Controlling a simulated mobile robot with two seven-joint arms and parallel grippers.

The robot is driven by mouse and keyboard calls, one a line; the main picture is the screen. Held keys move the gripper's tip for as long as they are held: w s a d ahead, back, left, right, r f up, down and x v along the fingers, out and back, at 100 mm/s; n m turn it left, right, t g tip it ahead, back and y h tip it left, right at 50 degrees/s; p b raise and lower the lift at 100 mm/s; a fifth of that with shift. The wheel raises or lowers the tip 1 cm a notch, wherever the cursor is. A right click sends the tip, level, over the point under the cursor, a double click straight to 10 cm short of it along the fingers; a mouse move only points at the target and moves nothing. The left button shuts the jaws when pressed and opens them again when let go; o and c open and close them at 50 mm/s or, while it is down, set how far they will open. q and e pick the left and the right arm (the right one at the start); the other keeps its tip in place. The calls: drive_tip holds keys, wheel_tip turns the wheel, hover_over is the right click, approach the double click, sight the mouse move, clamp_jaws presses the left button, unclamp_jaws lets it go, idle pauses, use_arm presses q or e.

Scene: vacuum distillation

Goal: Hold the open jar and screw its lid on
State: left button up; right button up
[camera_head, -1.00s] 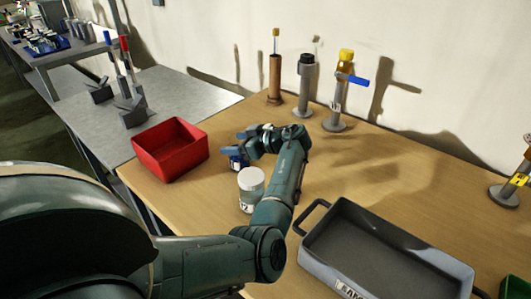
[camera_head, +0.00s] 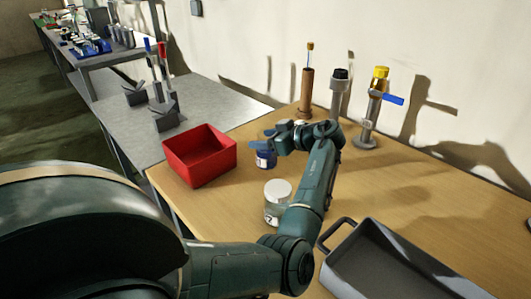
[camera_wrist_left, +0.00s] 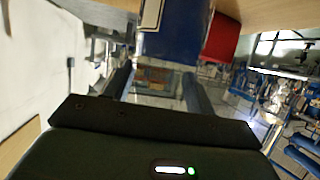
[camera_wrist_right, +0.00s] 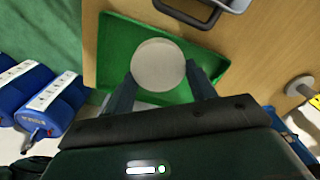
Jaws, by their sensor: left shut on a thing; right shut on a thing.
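A small blue jar (camera_head: 265,159) with a pale label is between the fingers of my left gripper (camera_head: 272,138), near the red bin. In the left wrist view the jar (camera_wrist_left: 178,38) is a blue block beyond the fingers; its top is not clear, and I cannot tell if it touches the table. My right gripper (camera_wrist_right: 163,84) is out of the head view. In the right wrist view it is shut on a round, pale, flat-topped lid (camera_wrist_right: 158,65), above a green tray.
A clear jar with a white top (camera_head: 278,202) stands beside my left forearm. A red bin (camera_head: 200,157) is to the left and a grey tray (camera_head: 375,262) at front right. Several upright stands, one a yellow-topped stand (camera_head: 375,105), are at the back. The green tray (camera_wrist_right: 110,45) lies below my right gripper.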

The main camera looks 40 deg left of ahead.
use_arm(q)
wheel_tip(320, 180, up, 5)
drive_tip(key=shift+r, duration=0.1)
clamp_jaws()
use_arm(e)
drive_tip(key=shift+f, duration=0.25)
